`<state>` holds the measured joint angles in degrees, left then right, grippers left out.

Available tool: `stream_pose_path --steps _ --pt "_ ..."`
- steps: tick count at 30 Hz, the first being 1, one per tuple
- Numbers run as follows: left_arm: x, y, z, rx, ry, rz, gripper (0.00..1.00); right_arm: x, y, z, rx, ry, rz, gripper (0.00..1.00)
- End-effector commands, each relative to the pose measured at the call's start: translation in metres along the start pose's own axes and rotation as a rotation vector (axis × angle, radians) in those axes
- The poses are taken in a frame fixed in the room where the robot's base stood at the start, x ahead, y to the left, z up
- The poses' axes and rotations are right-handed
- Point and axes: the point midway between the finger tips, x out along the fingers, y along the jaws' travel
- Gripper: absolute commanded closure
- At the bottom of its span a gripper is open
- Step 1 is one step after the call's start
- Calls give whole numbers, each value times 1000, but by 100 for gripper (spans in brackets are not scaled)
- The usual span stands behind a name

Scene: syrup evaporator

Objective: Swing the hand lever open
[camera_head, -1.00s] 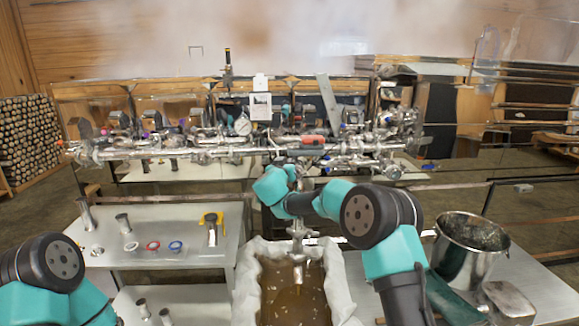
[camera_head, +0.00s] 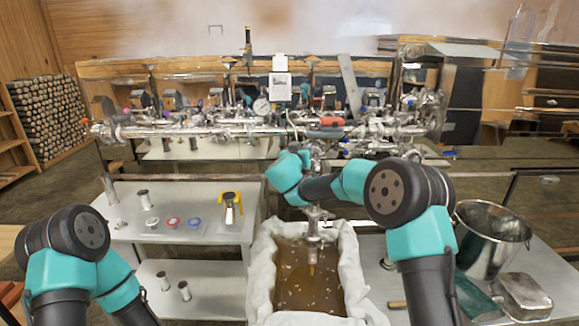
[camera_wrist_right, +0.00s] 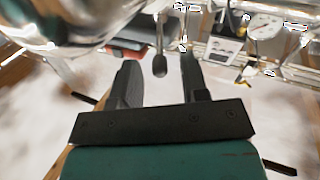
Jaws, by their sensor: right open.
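In the right wrist view a slim metal lever with a rounded end (camera_wrist_right: 160,62) hangs between the two dark fingers of my right gripper (camera_wrist_right: 160,82). The fingers are open, with a gap on both sides of the lever, and I see no grip on it. In the head view my right arm reaches to the pipework above the lined tub; its fingers and the lever are hard to make out there. A metal outlet (camera_head: 312,228) hangs below over the tub. My left arm is at the lower left, its gripper out of view.
A cloth-lined tub (camera_head: 262,262) holds brown liquid. A steel pot (camera_head: 482,250) and a metal container (camera_head: 522,296) stand at the right. A steel table (camera_head: 150,222) at the left bears small fittings and a yellow-handled piece (camera_head: 229,199). Pipework (camera_head: 200,131) crosses behind.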

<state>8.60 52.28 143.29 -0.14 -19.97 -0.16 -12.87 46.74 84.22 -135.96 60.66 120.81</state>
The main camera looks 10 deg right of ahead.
Motion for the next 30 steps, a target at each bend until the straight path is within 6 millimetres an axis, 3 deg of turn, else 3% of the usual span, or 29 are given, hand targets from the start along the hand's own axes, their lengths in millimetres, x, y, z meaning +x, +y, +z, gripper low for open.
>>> stream_pose_path --steps 18,24,30 --pt "0 0 0 0 0 0 100 -114 -1 0 -2 0 -4 59" --pt "0 0 0 0 0 0 100 -133 -1 0 -1 0 -2 59" --pt "0 0 0 0 0 0 100 -136 0 0 -1 0 -1 59"
